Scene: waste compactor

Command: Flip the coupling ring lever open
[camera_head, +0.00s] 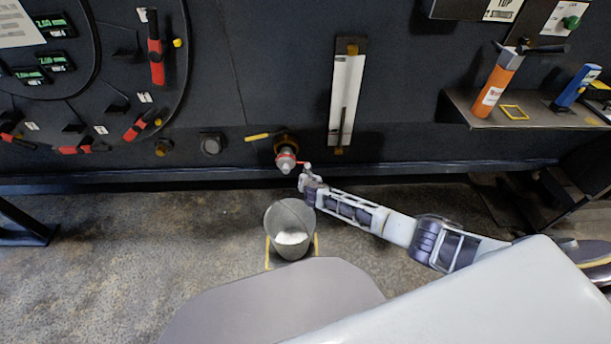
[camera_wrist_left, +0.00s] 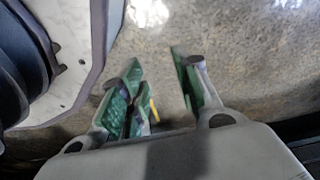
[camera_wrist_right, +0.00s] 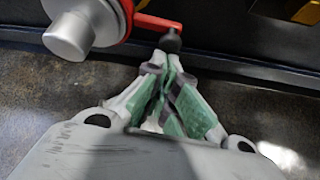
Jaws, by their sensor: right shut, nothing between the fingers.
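The coupling ring (camera_head: 286,159) is a red band around a grey pipe end on the dark wall; it also shows at the upper left of the right wrist view (camera_wrist_right: 107,22). Its red lever (camera_wrist_right: 150,22) sticks out to the right and ends in a dark knob (camera_wrist_right: 170,41). My right gripper (camera_head: 303,176) is shut and empty, its fingertips (camera_wrist_right: 169,55) at or just below the knob; I cannot tell if they touch. My left gripper (camera_wrist_left: 155,75) is open and empty above the floor, seen only in the left wrist view.
A grey bucket (camera_head: 272,219) stands on the floor below the pipe, inside yellow markings. A yellow-handled valve (camera_head: 258,136) is just left of the pipe. A shelf (camera_head: 540,118) with an orange tool (camera_head: 497,82) is at the right.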

